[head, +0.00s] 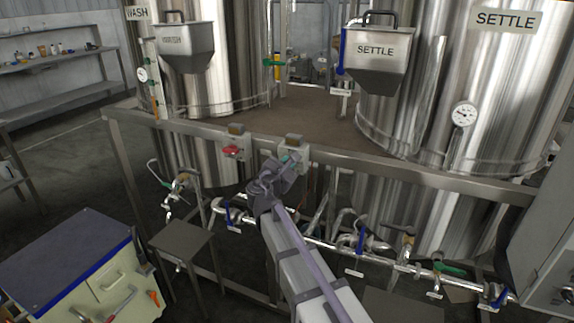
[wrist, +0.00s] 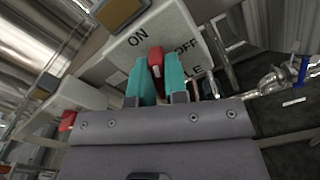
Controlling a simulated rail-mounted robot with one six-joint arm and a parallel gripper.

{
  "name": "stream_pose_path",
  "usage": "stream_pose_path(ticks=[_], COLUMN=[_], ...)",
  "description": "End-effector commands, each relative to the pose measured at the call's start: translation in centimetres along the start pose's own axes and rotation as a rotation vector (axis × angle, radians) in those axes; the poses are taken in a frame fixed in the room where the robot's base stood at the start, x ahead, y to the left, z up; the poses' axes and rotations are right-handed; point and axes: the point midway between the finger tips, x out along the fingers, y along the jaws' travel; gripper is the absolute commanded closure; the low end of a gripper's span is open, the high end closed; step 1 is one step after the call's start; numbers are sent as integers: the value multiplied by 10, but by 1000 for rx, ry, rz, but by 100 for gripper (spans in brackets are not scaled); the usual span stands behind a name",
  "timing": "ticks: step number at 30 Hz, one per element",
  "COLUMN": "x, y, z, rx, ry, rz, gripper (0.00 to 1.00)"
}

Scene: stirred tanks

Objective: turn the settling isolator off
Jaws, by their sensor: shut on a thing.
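The settling isolator is a pale box (head: 296,152) on the rail in front of the tanks. In the wrist view its face (wrist: 165,24) carries the words ON and OFF and a partly hidden label ending in "LE". Its red handle (wrist: 155,62) stands between the two teal fingers of my gripper (wrist: 158,75), which is shut on it. The visible end of the handle lies between the ON and OFF words. In the head view my gripper (head: 288,160) is at the front of the box and hides the handle.
A second isolator (head: 235,140) with a red handle (head: 231,152) sits on the rail to the left; that handle also shows in the wrist view (wrist: 67,121). The steel SETTLE tank (head: 475,90) stands behind the rail. Pipes and blue-handled valves (head: 361,243) run below it.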

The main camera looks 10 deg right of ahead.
Motion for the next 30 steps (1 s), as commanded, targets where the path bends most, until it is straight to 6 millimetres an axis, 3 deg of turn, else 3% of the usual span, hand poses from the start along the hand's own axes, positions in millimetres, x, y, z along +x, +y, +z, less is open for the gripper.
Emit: stream_pose_path(ticks=[30], x=[0], y=[-5], z=[-3], rx=[932], ry=[1], rz=[0], gripper=[100])
